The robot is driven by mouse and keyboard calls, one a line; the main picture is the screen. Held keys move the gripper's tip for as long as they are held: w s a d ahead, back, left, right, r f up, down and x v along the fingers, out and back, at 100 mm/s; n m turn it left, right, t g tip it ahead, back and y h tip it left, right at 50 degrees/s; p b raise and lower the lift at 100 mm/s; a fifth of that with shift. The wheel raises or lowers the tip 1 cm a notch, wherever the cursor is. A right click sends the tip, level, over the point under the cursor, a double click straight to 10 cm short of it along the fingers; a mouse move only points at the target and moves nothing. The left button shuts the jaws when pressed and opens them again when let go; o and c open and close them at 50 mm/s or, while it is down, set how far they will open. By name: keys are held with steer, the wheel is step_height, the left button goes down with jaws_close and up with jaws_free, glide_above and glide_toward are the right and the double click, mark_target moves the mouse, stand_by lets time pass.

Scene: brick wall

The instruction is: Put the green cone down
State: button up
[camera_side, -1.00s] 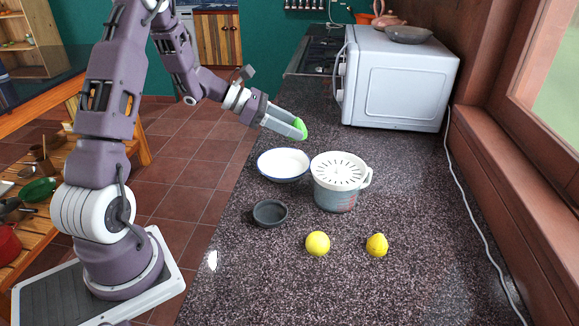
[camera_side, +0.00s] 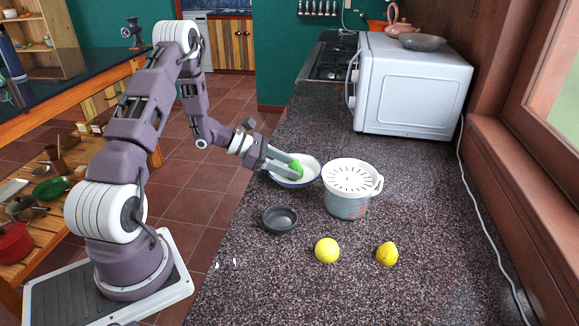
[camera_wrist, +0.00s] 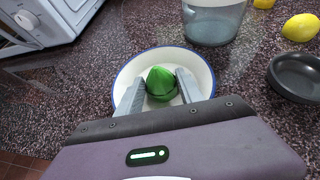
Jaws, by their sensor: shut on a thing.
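The green cone (camera_side: 296,166) is held between the fingers of my gripper (camera_side: 290,168), over the white bowl with a blue rim (camera_side: 313,173) in the side view. In the wrist view the green cone (camera_wrist: 161,82) is between the two grey fingertips of my gripper (camera_wrist: 160,90), with the white bowl (camera_wrist: 205,77) around and beneath it. It looks like a ribbed green cone with its tip toward the camera. Whether its underside touches the bowl cannot be told.
A measuring jug with a white slotted lid (camera_side: 347,192) stands right of the bowl. A small dark bowl (camera_side: 280,219), a yellow ball-like fruit (camera_side: 327,250) and a lemon (camera_side: 387,254) are nearer. A white microwave (camera_side: 414,88) stands behind.

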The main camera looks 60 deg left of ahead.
steer(key=o, duration=1.3)
steer(key=shift+o, duration=0.2)
steer(key=shift+s+a+r, duration=0.1)
steer(key=shift+a+r, duration=0.05)
steer(key=shift+r, duration=0.1)
steer(key=v, duration=1.1)
steer(key=s+d+r+m+g, duration=0.35)
steer(key=d+r+m, duration=0.4)
steer(key=d, duration=0.35)
steer(key=s+d+r+m+g, duration=0.35)
steer(key=d+r+m, duration=0.35)
steer(key=d, duration=0.5)
steer(key=s+d+r+m+t+y, duration=0.2)
steer(key=s+m+y, duration=0.5)
steer(key=s+m, duration=0.5)
steer(key=shift+s+d+m+t, duration=0.3)
steer(key=shift+d+m, duration=0.35)
steer(key=shift+m, duration=0.6)
